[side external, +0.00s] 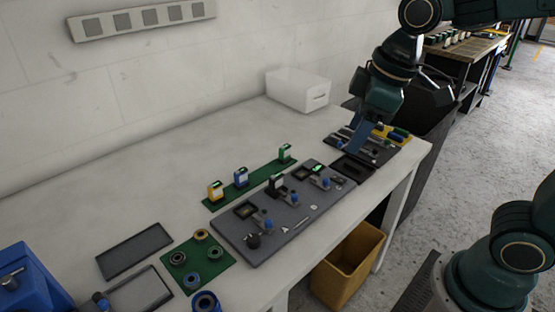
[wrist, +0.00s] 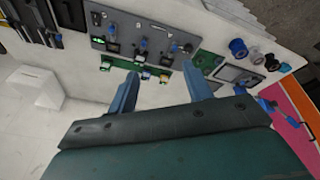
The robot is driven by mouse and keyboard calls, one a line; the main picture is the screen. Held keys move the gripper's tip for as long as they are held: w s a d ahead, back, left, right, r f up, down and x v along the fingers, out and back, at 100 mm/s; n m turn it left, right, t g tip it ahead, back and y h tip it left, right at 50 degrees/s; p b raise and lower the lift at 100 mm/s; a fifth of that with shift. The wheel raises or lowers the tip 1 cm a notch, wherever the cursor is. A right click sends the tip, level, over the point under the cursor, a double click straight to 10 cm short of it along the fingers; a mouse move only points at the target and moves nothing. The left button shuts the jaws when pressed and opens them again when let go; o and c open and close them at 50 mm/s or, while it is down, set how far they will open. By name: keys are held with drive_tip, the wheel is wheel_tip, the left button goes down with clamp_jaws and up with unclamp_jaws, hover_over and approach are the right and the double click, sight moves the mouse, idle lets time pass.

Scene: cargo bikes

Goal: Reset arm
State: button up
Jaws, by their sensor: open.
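My gripper (side external: 357,140) hangs from my arm above the right end of the white table (side external: 60,190), over the black tool tray. In the wrist view my gripper (wrist: 162,84) shows two blue fingers spread apart with nothing between them. It is open and empty. Beyond the fingers lie the green strip (wrist: 140,66) and the grey fixture board (wrist: 150,42). The exact height of the fingertips above the tray cannot be told.
The green strip (side external: 224,193) carries yellow, blue and green blocks. The fixture board (side external: 250,249) lies in front of it. A tool tray (side external: 372,155), a white box (side external: 297,91), a green mat (side external: 212,270) with rings and a blue vise (side external: 28,278) also stand on the table. A yellow bin (side external: 345,270) is below.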

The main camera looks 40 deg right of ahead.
drive_tip(key=s+d+m+t, duration=0.2)
drive_tip(key=s+d+m, duration=0.2)
drive_tip(key=s, duration=0.7)
drive_tip(key=shift+d+f+m+h, duration=0.2)
drive_tip(key=shift+d+m+h, duration=0.15)
drive_tip(key=shift+m, duration=0.75)
